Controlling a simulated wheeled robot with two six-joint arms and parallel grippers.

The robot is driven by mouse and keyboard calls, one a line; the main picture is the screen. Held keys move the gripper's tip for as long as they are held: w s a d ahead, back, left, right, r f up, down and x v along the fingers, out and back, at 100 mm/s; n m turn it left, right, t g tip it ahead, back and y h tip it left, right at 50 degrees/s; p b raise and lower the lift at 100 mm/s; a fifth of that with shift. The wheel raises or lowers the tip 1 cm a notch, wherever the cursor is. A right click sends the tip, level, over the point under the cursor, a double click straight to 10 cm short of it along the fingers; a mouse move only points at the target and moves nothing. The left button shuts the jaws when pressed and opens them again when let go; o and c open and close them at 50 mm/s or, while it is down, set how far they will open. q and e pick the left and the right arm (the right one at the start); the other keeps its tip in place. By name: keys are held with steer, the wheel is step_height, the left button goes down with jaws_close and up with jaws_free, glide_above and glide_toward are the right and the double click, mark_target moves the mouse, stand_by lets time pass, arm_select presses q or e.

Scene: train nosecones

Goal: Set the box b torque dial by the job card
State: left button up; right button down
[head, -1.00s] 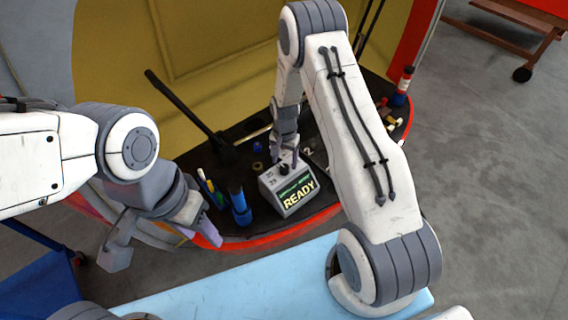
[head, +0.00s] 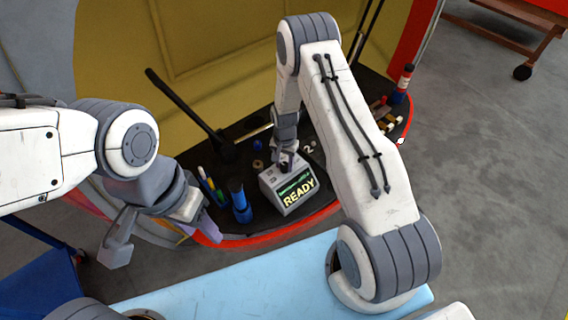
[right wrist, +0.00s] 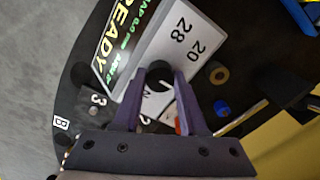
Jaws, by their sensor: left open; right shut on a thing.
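The torque box (head: 288,190) is a grey box on the black shelf, its front screen reading READY. In the right wrist view its pale top (right wrist: 178,45) carries the numbers 20 and 28, and part of its scale is hidden. A round black dial knob (right wrist: 158,82) stands on that top. My right gripper (right wrist: 160,88) points down at the box and is shut on the knob; it also shows in the head view (head: 284,150). My left gripper (head: 160,240) is open and empty, left of the shelf and apart from the box. I cannot make out a job card.
A blue cylinder (head: 240,203) and several pens (head: 210,185) stand left of the box. A long black bar (head: 185,105) rises behind them. A label B (right wrist: 60,123) marks the shelf edge.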

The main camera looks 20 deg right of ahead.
mark_target(285, 165)
steer(key=shift+n, duration=0.3)
steer(key=n+b, duration=0.2)
steer(key=n, duration=0.1)
steer(key=shift+n, duration=0.3)
steer(key=shift+n+b, duration=0.65)
steer(key=shift+n, duration=1.65)
steer(key=shift+c, duration=2.2)
jaws_free()
step_height(285, 165, up, 10)
steer(key=b, duration=0.1)
steer(key=shift+r+b, duration=0.25)
steer(key=shift+b, duration=0.05)
